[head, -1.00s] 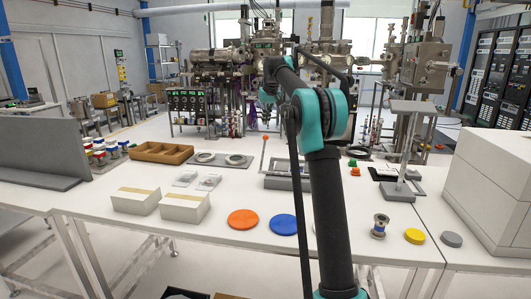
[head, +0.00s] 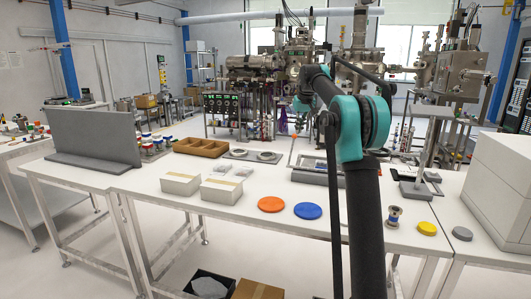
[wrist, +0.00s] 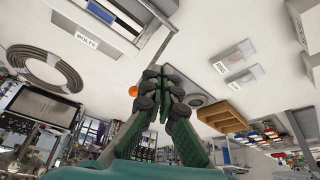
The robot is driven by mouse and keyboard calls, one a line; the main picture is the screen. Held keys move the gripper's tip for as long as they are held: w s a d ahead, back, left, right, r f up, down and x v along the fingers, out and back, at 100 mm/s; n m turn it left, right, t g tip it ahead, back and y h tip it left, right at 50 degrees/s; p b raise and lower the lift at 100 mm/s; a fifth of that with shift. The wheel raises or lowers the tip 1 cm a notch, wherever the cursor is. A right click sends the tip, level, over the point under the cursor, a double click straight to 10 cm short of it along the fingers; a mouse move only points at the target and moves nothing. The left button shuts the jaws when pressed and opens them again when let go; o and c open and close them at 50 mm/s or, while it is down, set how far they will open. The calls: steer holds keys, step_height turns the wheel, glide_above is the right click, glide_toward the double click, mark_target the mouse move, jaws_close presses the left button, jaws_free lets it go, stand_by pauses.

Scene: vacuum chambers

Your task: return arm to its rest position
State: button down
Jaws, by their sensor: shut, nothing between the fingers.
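My arm rises through the right half of the head view, bends at a teal joint and reaches forward above the white table. My gripper (head: 302,104) is small there, at the far end of the arm, and partly hard to make out. In the wrist view my gripper (wrist: 163,78) shows its dark green and black fingers close together, with nothing held between them. It appears clear of the table and touching nothing that I can see.
The white table (head: 245,225) holds an orange disc (head: 271,204), a blue disc (head: 308,211), white boxes (head: 222,190) and a brown divided tray (head: 201,147). A metal spool (head: 394,216) stands right of my arm. A large pale box (head: 500,190) fills the right edge. Vacuum equipment stands behind.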

steer(key=s+d+f, duration=0.1)
steer(key=s+f, duration=0.9)
steer(key=s, duration=0.8)
steer(key=s+d+f+m, duration=0.1)
steer(key=s+f, duration=1)
steer(key=s, duration=0.7)
steer(key=s+d+f+m+h, duration=0.1)
steer(key=s+d+f, duration=0.1)
steer(key=s+f, duration=0.9)
steer(key=s, duration=0.7)
steer(key=shift+f, duration=0.2)
